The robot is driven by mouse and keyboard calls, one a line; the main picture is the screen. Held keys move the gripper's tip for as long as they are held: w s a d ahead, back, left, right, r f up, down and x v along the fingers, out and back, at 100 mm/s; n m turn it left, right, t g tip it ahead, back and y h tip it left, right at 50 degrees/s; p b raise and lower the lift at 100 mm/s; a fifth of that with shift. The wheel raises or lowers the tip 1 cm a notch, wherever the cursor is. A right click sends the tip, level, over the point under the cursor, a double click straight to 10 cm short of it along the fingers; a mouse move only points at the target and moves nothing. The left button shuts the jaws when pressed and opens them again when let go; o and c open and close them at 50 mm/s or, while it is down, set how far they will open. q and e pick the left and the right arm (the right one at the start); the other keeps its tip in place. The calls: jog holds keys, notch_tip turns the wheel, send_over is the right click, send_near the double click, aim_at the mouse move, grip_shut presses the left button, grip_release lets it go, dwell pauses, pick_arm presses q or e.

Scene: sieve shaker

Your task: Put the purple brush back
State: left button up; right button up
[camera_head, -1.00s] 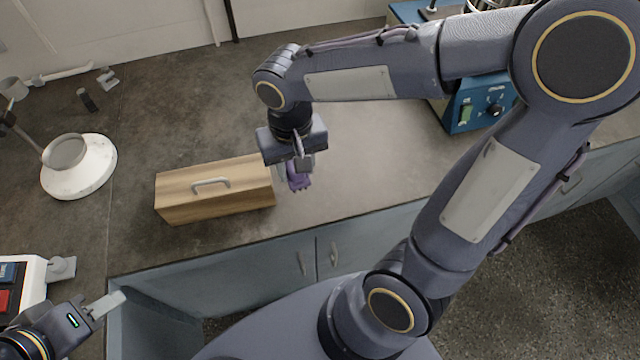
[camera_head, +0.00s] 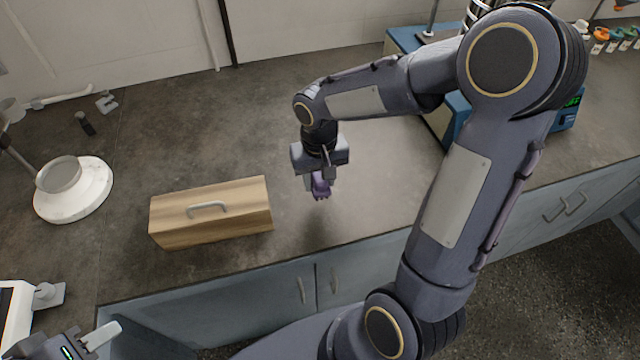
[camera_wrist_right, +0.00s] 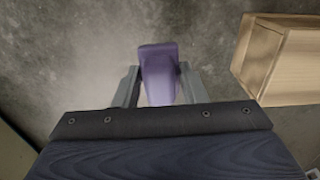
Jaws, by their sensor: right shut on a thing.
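The purple brush (camera_head: 320,187) hangs between the fingers of my right gripper (camera_head: 320,176), which is shut on it and holds it above the counter. In the right wrist view the brush (camera_wrist_right: 159,72) shows between the two fingers of the right gripper (camera_wrist_right: 158,85). The wooden box (camera_head: 211,222) with a grey handle stands on the counter, left of the right gripper and apart from it. My left gripper (camera_head: 98,340) is at the lower left, partly cut off by the frame; its finger opening is not clear.
A white round base with a sieve pan (camera_head: 73,203) stands at the left. A small dark cylinder (camera_head: 86,124) lies behind it. A blue device (camera_head: 457,112) stands at the back right, partly behind my arm. The counter between the box and that device is clear.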

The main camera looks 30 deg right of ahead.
aim_at(320, 187)
jog(key=shift+w+d+f, duration=0.1)
jog(key=shift+w+f, duration=0.05)
jog(key=shift+f, duration=0.1)
jog(key=shift+w+d+f, duration=0.1)
jog(key=shift+w+f, duration=0.05)
jog(key=shift+f, duration=0.8)
jog(key=shift+w+d+f, duration=0.1)
jog(key=shift+f, duration=0.85)
jog(key=shift+f+b, duration=0.15)
jog(key=shift+b, duration=0.15)
jog(key=o, duration=0.9)
